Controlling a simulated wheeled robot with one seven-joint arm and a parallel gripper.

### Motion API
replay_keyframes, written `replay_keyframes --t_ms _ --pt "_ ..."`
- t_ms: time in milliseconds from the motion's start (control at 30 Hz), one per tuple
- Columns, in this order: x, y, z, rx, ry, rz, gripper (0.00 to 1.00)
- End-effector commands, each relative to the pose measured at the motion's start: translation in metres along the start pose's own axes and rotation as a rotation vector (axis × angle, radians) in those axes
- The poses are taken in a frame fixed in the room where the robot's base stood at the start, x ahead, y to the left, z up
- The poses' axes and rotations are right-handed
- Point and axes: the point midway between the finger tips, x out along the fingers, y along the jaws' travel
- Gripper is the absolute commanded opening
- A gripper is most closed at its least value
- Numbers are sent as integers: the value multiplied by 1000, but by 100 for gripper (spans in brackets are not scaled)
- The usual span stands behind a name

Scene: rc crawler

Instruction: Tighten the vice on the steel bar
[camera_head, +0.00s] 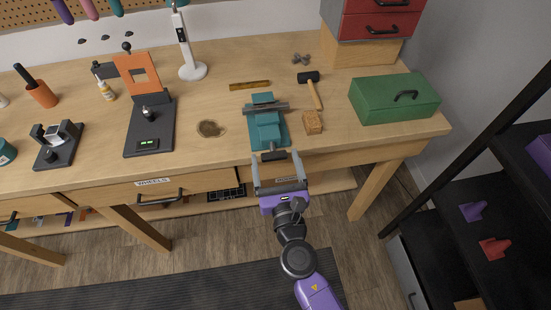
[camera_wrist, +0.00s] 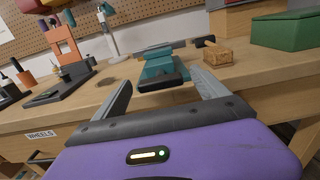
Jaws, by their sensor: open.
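The teal vice (camera_head: 266,132) stands near the front edge of the workbench in the head view, and it also shows in the wrist view (camera_wrist: 158,66). The grey steel bar (camera_head: 272,107) lies across the top of the vice. The vice's dark handle (camera_head: 274,155) sticks out over the bench's front edge; in the wrist view the handle (camera_wrist: 163,80) lies between and beyond my fingers. My gripper (camera_head: 279,170) is open and empty in front of the bench, its fingers spread to either side of the handle. I cannot tell whether they touch it.
A wooden block (camera_head: 312,123) and a hammer (camera_head: 313,90) lie right of the vice, with a green toolbox (camera_head: 395,99) farther right. An orange and black stand (camera_head: 147,115) is left. A drawer labelled WHEELS (camera_head: 160,190) is below the bench edge.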

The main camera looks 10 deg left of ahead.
Motion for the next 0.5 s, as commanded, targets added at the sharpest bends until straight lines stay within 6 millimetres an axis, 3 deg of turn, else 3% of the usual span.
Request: replay_keyframes --t_ms 333,500 --pt "4 0 0 0 0 1 84" --pt "4 0 0 1 0 1 50"
